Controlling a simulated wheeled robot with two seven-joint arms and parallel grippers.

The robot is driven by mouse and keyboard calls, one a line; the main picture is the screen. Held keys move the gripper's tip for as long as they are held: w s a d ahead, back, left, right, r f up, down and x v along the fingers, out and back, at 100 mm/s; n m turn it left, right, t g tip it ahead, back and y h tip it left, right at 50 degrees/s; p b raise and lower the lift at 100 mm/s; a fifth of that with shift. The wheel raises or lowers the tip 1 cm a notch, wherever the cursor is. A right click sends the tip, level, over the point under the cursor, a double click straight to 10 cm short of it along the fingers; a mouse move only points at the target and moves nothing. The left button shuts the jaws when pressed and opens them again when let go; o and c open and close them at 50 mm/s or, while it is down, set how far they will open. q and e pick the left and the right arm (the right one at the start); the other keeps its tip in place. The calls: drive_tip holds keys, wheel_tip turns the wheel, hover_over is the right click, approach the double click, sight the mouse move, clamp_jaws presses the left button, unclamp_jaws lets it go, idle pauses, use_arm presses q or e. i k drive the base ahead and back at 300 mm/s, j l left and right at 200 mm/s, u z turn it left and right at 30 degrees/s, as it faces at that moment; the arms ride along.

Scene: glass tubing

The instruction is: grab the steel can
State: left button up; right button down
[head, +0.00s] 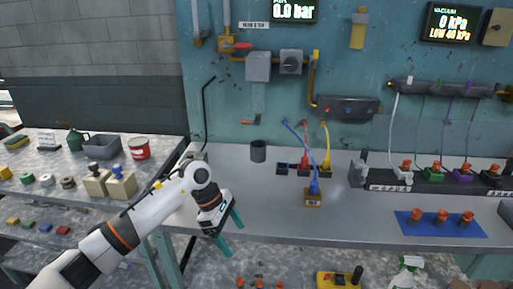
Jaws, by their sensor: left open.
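A dark grey cylinder that looks like the steel can (258,151) stands upright at the back of the grey workbench, near the teal wall. My left gripper (230,231) is at the front edge of the bench, lower left of the can. Its two teal fingers are spread apart with nothing between them, and it is clear of the can. Nothing covers the can in this view. My right gripper is not in view.
Right of the can, blue, red and yellow hoses run to small blocks, one a yellow-brown block (313,199). A blue mat (441,223) with orange-topped parts lies farther right. A red-and-white tin (139,148) stands on the left table. The bench before the can is bare.

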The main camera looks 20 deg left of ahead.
sight(258, 149)
drive_tip(key=i+j, duration=0.3)
drive_tip(key=i, duration=0.2)
drive_tip(key=i+j, duration=0.3)
drive_tip(key=i, duration=0.15)
drive_tip(key=i+j, duration=0.35)
drive_tip(key=i, duration=0.15)
